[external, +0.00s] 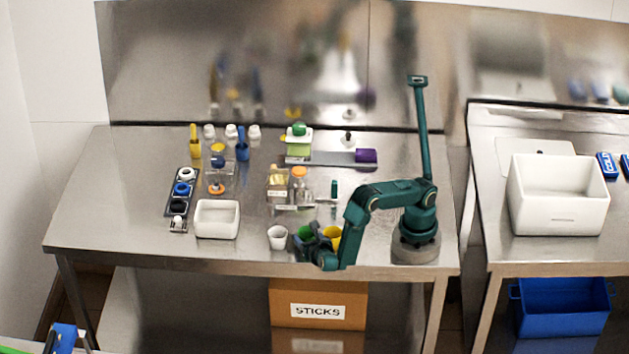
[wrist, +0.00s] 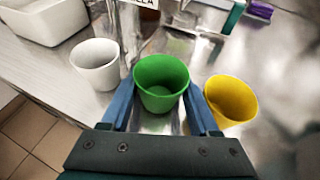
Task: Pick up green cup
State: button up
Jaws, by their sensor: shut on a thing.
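The green cup (wrist: 162,84) stands upright between the two blue fingers of my gripper (wrist: 160,108) in the wrist view. The fingers are shut on its sides. In the external view the green cup (external: 305,233) is partly hidden by my gripper (external: 309,242) near the table's front edge. Whether the cup's base touches the table I cannot tell.
A white cup (wrist: 97,65) stands to the left of the green cup and a yellow cup (wrist: 231,101) close to the right. A white bin (external: 217,219) is farther left. Bottles (external: 298,183) stand behind. The table's front edge (external: 250,259) is close.

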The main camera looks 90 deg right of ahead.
jog(key=shift+r, duration=0.45)
notch_tip(320, 180, up, 2)
jog(key=shift+r, duration=0.2)
jog(key=v, duration=0.4)
jog(key=s+d+r+v, duration=0.1)
jog(key=v, duration=0.3)
jog(key=s+v, duration=0.1)
jog(key=v, duration=0.3)
jog(key=shift+d+r, duration=0.2)
jog(key=shift+r, duration=0.25)
notch_tip(320, 180, up, 9)
jog(key=n+t+y, duration=0.1)
jog(key=n+t, duration=0.1)
jog(key=t, duration=0.1)
send_over(307, 229)
jog(key=s, duration=0.4)
jog(key=s+a+f+g, duration=0.1)
jog(key=a+f, duration=0.1)
jog(key=a, duration=0.2)
jog(key=a+f+m+g, duration=0.1)
jog(key=a+f, duration=0.2)
jog(key=a, duration=0.1)
jog(key=s+a+f+m+g+h, duration=0.1)
jog(key=a+f, duration=0.2)
jog(key=a, duration=0.1)
jog(key=shift+s+f, duration=0.25)
jog(key=shift+s, duration=0.05)
